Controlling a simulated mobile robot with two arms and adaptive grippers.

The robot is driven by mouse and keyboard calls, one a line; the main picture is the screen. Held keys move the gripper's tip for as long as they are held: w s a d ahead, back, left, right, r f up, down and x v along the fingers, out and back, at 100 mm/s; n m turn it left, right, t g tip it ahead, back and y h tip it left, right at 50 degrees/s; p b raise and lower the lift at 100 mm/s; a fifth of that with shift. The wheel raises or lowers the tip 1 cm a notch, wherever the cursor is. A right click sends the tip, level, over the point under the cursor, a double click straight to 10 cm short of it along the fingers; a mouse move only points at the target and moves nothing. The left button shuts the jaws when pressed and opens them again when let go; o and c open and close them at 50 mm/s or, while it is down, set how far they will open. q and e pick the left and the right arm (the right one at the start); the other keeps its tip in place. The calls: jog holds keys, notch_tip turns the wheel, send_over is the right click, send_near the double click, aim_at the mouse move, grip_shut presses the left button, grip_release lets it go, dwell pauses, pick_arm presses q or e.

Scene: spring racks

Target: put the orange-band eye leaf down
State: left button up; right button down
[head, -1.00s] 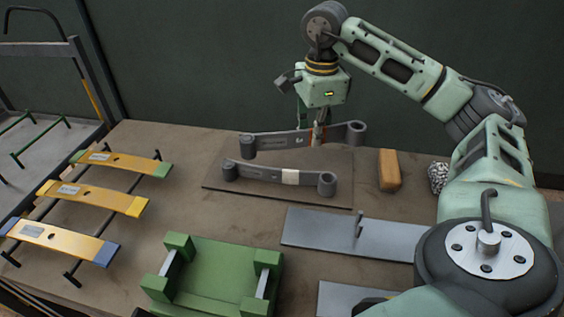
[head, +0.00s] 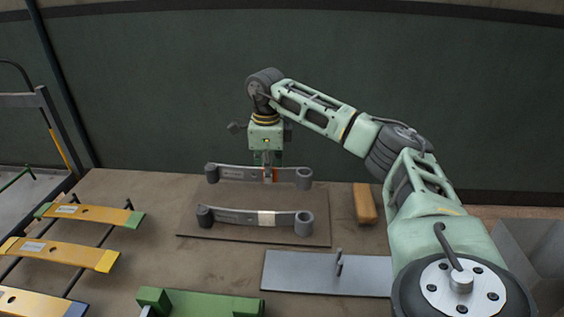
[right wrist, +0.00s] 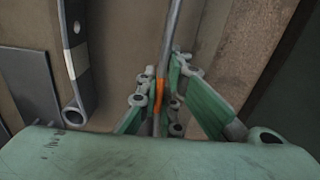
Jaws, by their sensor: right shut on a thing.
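The orange-band eye leaf (head: 238,174) is a grey bar with a rolled eye at each end and an orange band near its middle. My right gripper (head: 267,170) is shut on it at the band, pointing down. In the right wrist view the leaf (right wrist: 173,40) shows edge-on between my fingers (right wrist: 160,100). The leaf is level, over or just behind the back of the dark mat (head: 310,236); I cannot tell its height exactly. A similar white-band eye leaf (head: 237,217) lies on the mat in front, roughly parallel and apart. My left gripper is not in view.
A wooden block (head: 365,204) lies right of the mat. A grey plate with an upright pin (head: 300,272) and a green fixture (head: 205,303) are in front. Yellow leaves (head: 60,253) rest on a rack at left. Bare table lies left of the mat.

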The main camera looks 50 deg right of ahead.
aim_at(267, 194)
jog(key=shift+w+f, duration=0.2)
jog(key=shift+w, duration=0.3)
jog(key=shift+f+p, duration=0.3)
jog(key=shift+f, duration=1.7)
jog(key=shift+a, duration=0.1)
jog(key=c, duration=2.3)
grip_release()
jog(key=shift+s+f, duration=0.1)
jog(key=shift+f, duration=0.1)
jog(key=o, duration=0.4)
jog(key=shift+c, duration=0.2)
jog(key=shift+r, duration=0.15)
